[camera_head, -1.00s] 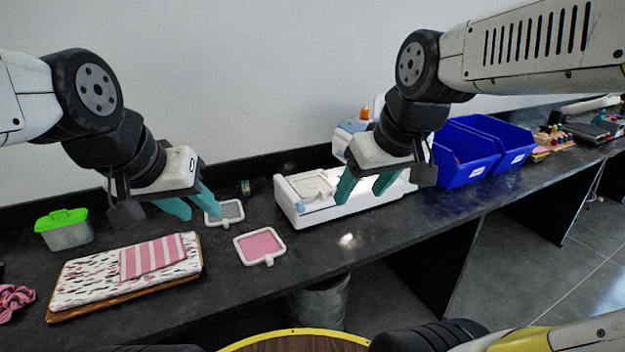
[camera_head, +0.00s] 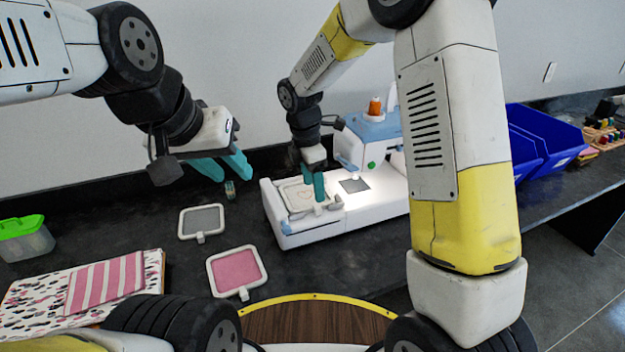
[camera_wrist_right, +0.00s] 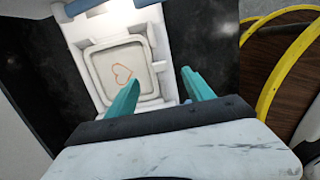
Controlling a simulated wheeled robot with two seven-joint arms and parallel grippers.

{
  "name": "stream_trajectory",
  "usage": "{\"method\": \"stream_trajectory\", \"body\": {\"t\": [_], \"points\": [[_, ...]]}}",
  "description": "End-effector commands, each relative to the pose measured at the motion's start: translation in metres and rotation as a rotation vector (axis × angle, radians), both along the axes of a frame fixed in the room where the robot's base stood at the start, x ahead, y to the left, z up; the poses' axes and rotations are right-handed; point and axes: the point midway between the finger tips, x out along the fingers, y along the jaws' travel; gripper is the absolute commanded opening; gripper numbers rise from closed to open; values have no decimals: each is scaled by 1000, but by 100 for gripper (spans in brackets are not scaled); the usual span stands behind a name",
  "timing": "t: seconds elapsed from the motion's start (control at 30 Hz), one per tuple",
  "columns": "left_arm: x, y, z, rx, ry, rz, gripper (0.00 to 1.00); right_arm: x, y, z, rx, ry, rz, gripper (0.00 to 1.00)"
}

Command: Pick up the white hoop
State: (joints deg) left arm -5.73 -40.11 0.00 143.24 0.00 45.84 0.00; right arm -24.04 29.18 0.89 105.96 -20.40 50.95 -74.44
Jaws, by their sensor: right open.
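The white hoop (camera_head: 297,196) is a square frame holding white cloth with an orange heart outline. It lies on the left end of the white sewing machine bed (camera_head: 345,214). It also shows in the right wrist view (camera_wrist_right: 124,72). My right gripper (camera_head: 313,187) is over the hoop in the head view, fingers pointing down. In the wrist view my right gripper (camera_wrist_right: 160,88) is open and empty, its fingertips near the hoop's edge. Contact cannot be told. My left gripper (camera_head: 228,168) hangs near the wall, left of the machine, its teal fingers apart with nothing between them.
A grey-filled hoop (camera_head: 202,221) and a pink-filled hoop (camera_head: 236,270) lie on the black counter. Patterned cloth (camera_head: 40,290) and a green-lidded box (camera_head: 24,240) are at left. Blue bins (camera_head: 545,145) stand at right. The sewing machine head (camera_head: 368,140) rises right of my right gripper.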

Motion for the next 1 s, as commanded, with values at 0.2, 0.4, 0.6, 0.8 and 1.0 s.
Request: {"method": "stream_trajectory", "body": {"t": [0.2,0.4,0.6,0.8,1.0], "points": [[0,0,0,0,0,0,36,2,-3,-25,-1,2,-2,61],[0,0,0,0,0,0,36,7,-5,-55,-1,3,-4,61],[0,0,0,0,0,0,36,8,-6,-70,1,0,-5,61],[0,0,0,0,0,0,36,8,-6,-70,2,-1,-5,61],[0,0,0,0,0,0,36,8,-6,-70,2,-1,-6,22]]}}
